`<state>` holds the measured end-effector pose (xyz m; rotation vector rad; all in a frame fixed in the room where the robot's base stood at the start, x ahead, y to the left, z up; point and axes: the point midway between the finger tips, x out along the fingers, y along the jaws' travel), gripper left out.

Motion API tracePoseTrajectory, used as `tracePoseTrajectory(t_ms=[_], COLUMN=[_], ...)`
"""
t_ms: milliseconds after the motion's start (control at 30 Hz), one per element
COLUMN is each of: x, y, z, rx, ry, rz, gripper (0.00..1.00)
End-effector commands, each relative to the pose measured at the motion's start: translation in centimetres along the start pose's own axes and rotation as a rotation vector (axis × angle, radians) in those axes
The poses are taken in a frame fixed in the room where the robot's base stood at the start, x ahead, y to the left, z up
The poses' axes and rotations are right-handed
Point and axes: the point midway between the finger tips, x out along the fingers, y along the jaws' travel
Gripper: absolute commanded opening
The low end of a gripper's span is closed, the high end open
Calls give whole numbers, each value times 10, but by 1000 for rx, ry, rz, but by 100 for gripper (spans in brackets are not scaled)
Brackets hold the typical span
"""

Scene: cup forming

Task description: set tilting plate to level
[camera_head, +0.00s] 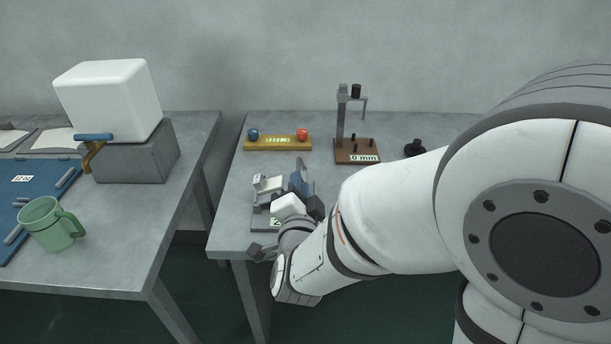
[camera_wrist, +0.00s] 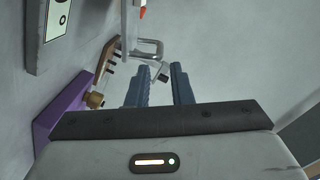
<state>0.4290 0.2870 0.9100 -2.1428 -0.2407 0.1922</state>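A small grey device (camera_head: 262,184) with a pale upright part and a number label at its front stands near the front left of the right-hand table. It may be the tilting plate; my arm hides part of it, and I cannot read its tilt. My gripper (camera_head: 302,178) is just to the right of its upright part; I cannot tell whether they touch. In the wrist view my gripper (camera_wrist: 160,85) has its two blue-grey fingers apart, with a clear gap. A grey U-shaped handle (camera_wrist: 150,46) with a dark end shows beyond the fingers, apparently not gripped.
A purple block (camera_wrist: 62,110) with a brass knob (camera_wrist: 95,99) is left of the fingers. Behind the device are a yellow bar (camera_head: 278,145) with blue and red knobs and a brown-based stand (camera_head: 357,154) labelled 0 mm. The left table holds a green mug (camera_head: 45,226).

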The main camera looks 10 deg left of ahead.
Motion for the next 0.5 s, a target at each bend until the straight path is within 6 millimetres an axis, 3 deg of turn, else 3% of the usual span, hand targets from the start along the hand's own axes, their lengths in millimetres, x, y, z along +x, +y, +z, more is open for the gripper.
tracePoseTrajectory(t_ms=[200,500], x=[2,48], y=[3,1], z=[7,4], rx=[16,16], ry=[38,39], rz=[-30,-29], gripper=[20,20])
